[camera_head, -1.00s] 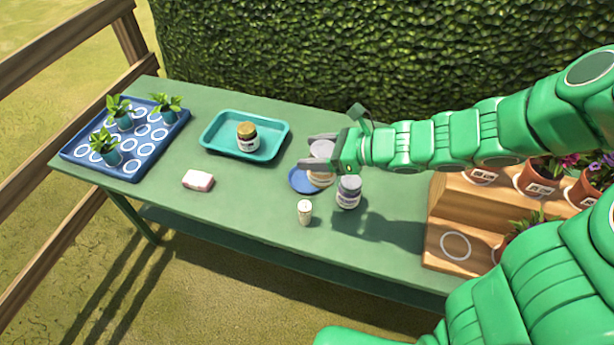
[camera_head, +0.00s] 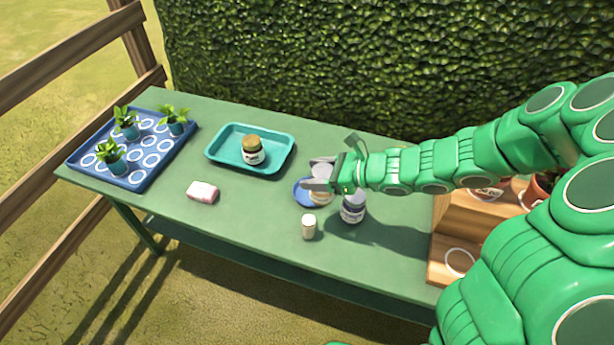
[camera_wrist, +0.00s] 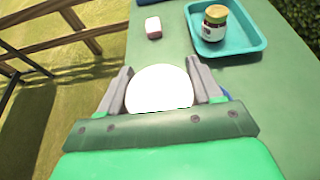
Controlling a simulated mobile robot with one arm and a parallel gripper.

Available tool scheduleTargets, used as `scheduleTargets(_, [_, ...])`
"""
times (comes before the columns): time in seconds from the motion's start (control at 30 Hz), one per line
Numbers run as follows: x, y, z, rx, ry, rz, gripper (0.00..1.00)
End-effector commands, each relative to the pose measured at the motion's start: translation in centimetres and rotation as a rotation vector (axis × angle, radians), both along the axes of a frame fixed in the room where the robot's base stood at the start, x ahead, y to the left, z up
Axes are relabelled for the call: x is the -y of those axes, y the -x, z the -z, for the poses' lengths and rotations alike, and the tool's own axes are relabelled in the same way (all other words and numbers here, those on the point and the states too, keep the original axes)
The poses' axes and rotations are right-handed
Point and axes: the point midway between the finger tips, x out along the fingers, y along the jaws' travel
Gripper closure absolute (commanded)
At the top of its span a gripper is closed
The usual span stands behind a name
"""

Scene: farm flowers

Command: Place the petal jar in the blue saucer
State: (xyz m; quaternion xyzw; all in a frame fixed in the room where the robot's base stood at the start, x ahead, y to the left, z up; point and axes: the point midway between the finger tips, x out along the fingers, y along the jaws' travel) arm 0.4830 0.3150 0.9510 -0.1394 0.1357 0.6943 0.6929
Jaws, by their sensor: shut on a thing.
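The petal jar, with a pale round lid (camera_head: 321,172), is between the fingers of my gripper (camera_head: 314,176), which is shut on it. In the wrist view the white lid (camera_wrist: 160,88) fills the space between both fingers and hides the jar's body. The blue saucer (camera_head: 302,196) lies on the table under the gripper, and its right part is hidden by the jar and fingers. The jar looks upright over the saucer's right part. I cannot tell whether it touches the saucer.
A grey-lidded jar (camera_head: 353,208) stands close at the right, and a small white cylinder (camera_head: 309,227) in front. A teal tray (camera_head: 221,163) with a gold-lidded jar (camera_head: 253,149), a pink block (camera_head: 203,192) and a blue plant tray (camera_head: 137,178) are left. A wooden stepped stand (camera_head: 447,225) is right.

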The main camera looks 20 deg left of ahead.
Motion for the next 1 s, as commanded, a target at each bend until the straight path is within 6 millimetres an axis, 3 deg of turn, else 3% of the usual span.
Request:
scheduleTargets(0.37, [-3.3, -4.9, 2.9, -0.001, 0.001, -0.002, 0.76])
scheduleTargets(0.7, [-4.8, -7.1, 6.4, -0.004, 0.003, -0.002, 0.77])
scheduleTargets(1.0, [-5.5, -8.3, 7.7, 0.000, 0.000, 0.000, 0.77])
